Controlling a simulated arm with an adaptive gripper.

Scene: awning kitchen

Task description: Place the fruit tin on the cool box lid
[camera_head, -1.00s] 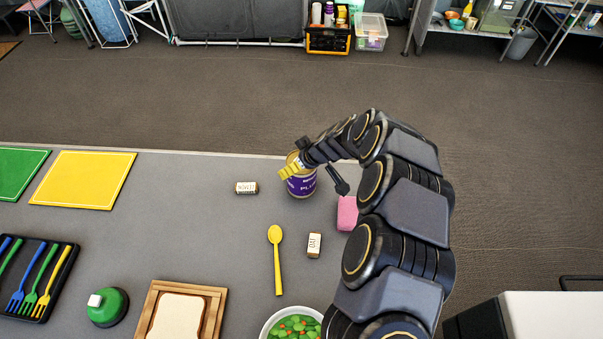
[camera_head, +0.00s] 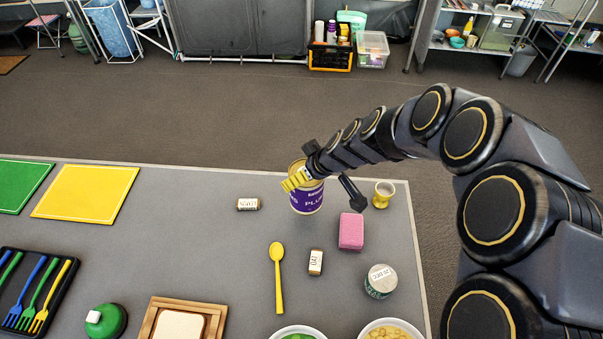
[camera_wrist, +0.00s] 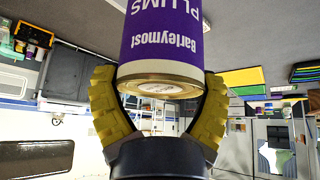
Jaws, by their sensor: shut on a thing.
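The fruit tin (camera_head: 311,201) is purple with a plums label and gold rims. It is upright at the far side of the grey counter in the head view; whether its base touches the counter is not clear. My gripper (camera_head: 298,180) has its yellow fingers closed around the tin's upper part. In the wrist view, the curved fingers (camera_wrist: 160,95) hug the tin (camera_wrist: 165,40) on both sides, and one metal end faces me. The cool box lid cannot be made out in the current views.
Near the tin are a small labelled jar (camera_head: 248,204), a pink sponge (camera_head: 351,231), a gold cup (camera_head: 383,194) and a yellow spoon (camera_head: 277,275). A round tin (camera_head: 381,281) and bowls stand nearer. My arm covers the right side. Floor lies beyond the counter.

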